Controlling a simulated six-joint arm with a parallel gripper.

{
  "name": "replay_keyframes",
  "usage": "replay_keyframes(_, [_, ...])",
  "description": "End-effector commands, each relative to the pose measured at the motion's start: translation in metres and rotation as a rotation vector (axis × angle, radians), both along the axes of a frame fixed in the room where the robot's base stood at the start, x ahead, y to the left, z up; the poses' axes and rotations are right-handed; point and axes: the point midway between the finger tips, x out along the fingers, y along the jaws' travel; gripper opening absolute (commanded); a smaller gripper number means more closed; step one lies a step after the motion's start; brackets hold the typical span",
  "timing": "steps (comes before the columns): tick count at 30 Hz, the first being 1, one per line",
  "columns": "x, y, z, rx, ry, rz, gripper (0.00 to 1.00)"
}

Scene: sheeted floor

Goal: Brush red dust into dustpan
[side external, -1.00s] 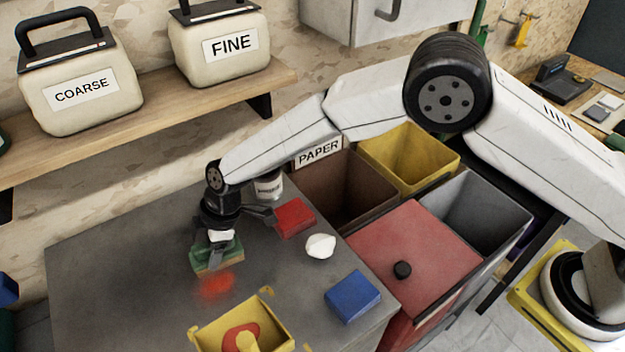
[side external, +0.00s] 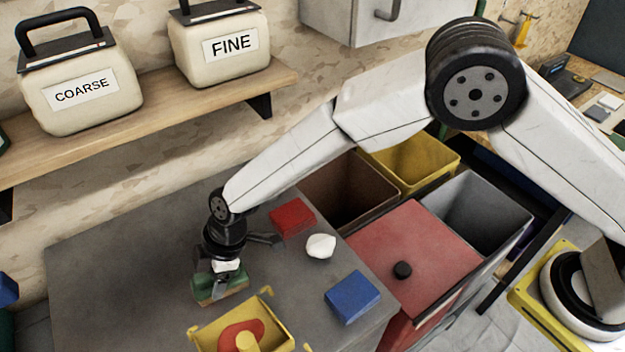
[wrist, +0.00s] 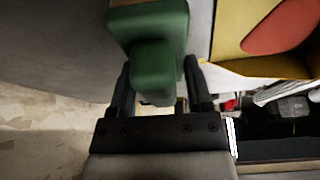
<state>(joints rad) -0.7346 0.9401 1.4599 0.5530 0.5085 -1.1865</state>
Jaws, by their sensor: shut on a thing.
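My gripper (side external: 226,268) is shut on a green brush (side external: 208,284) with a tan lower edge, held low at the tabletop. In the wrist view the brush's green handle (wrist: 153,75) sits between the two dark fingers. A yellow dustpan (side external: 207,335) lies just in front of the brush, cut off by the bottom edge of the side view. A red round patch (side external: 237,333) and a yellow upright piece show within it. No loose red dust shows on the table now; the brush covers where it was, so I cannot tell whether any lies underneath.
A red block (side external: 293,217), a white crumpled lump (side external: 320,246) and a blue block (side external: 352,297) lie right of the brush on the grey table (side external: 110,270). Bins stand beyond, one with a red lid (side external: 425,245). The table's left side is clear.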

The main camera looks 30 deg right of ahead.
Motion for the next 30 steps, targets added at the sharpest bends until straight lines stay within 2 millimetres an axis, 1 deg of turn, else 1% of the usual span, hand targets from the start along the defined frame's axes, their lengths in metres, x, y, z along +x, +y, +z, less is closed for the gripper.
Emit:
replay_keyframes(1, [-0.005,0.000,0.000,-0.002,0.002,0.002,0.09])
replay_keyframes(7, [-0.021,-0.001,-0.001,-0.003,0.002,0.002,0.09])
replay_keyframes(14, [-0.020,0.018,-0.001,0.000,0.001,0.004,0.09])
replay_keyframes(30, [0.031,0.017,-0.001,0.001,-0.001,-0.001,0.09])
